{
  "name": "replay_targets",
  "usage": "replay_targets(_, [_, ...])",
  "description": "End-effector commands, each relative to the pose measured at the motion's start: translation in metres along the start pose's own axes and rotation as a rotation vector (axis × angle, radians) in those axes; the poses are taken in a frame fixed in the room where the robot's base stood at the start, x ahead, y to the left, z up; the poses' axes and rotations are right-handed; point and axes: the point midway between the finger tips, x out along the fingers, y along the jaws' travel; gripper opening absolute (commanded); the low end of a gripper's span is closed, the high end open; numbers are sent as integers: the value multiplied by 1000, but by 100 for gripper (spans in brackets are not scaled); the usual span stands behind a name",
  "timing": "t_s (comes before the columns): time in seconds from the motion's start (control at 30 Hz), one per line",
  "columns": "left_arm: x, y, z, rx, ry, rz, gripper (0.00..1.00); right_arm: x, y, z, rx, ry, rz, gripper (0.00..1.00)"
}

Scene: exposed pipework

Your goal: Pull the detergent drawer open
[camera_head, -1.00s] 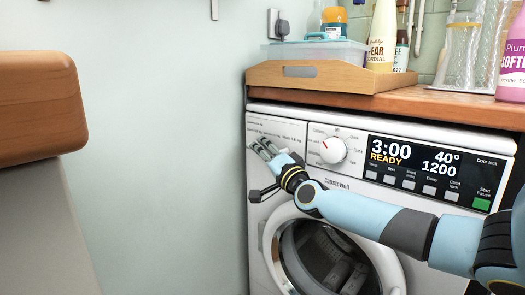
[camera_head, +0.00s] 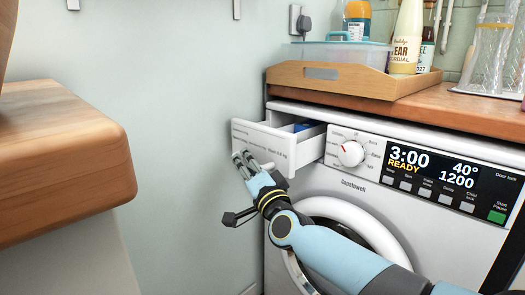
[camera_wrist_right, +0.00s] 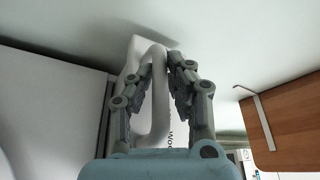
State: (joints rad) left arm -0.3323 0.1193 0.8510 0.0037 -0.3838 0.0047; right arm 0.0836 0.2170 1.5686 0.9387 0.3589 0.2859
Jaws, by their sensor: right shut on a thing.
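The white detergent drawer (camera_head: 262,146) sticks out of the top left of the washing machine (camera_head: 340,190) in the head view. Its inside shows, with something blue in it. My right gripper (camera_head: 243,160) is at the lower edge of the drawer front. In the right wrist view, the fingers of my right gripper (camera_wrist_right: 162,75) are shut on the drawer's white handle (camera_wrist_right: 158,95), which runs between them. The fingers hide part of the drawer front. My left gripper is not in view.
A wooden worktop (camera_head: 450,110) lies over the machine, carrying a wooden tray (camera_head: 330,76) with a tub and bottles. A wooden-topped unit (camera_head: 60,160) stands at the left. The pale wall (camera_head: 190,150) is close beside the drawer.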

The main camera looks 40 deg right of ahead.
Motion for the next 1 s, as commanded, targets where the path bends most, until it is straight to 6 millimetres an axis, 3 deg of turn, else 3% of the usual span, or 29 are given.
replay_targets(0.2, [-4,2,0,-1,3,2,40,-8,-12,18,-1,-2,2,0])
replay_targets(0.6, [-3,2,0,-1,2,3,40,-9,-13,21,-1,-2,2,0])
replay_targets(0.63, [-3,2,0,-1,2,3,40,-9,-13,21,-1,-2,2,18])
replay_targets(0.77, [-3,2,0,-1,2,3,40,-9,-13,21,-1,-1,2,35])
replay_targets(1.0, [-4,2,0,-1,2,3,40,-8,-14,21,-1,-1,1,38])
